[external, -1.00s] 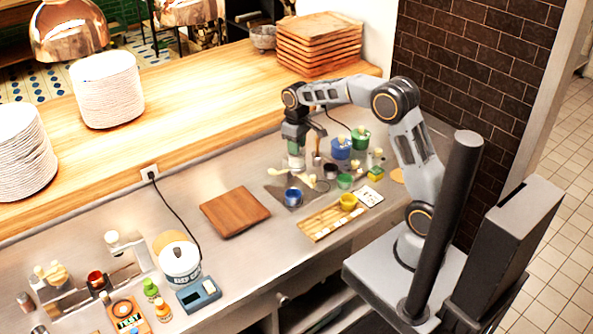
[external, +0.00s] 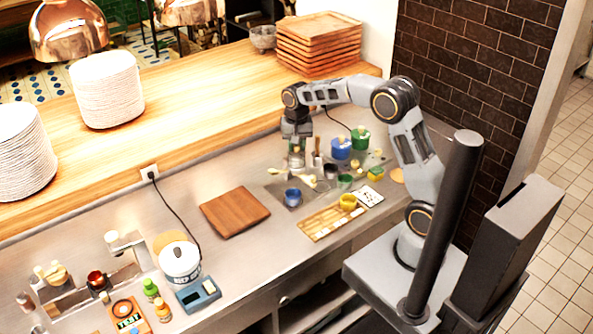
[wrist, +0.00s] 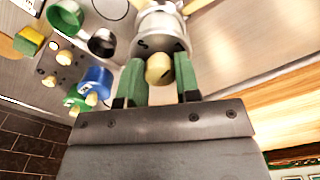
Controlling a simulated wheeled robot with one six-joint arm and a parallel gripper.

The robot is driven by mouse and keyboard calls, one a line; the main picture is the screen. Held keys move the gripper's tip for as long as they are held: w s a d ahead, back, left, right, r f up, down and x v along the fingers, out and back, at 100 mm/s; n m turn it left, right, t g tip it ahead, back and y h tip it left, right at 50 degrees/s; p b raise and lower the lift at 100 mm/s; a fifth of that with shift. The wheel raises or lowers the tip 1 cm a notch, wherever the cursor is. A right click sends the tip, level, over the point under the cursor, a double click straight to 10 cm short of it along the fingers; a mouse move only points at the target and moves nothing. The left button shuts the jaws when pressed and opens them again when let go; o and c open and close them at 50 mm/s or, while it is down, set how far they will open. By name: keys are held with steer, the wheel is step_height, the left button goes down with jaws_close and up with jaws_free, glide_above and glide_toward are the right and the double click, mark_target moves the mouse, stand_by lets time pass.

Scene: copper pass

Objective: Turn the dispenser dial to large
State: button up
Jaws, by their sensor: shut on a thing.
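The fingers are shut on the knob. In the external view my gripper (external: 297,158) points down at the back of the steel counter and largely hides the dispenser. I cannot tell which size the dial points to.
Blue (external: 341,148) and green (external: 361,138) pots stand right of my gripper. A blue cup (external: 293,197) and a wooden tray (external: 322,225) lie in front. A brown board (external: 235,212) is at the left. The wooden shelf (external: 200,110) rises behind.

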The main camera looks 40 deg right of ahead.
steer(key=shift+m, duration=1.5)
steer(key=o, duration=0.9)
step_height(320, 180, up, 14)
steer(key=shift+f+b, duration=0.1)
steer(key=shift+b, duration=0.2)
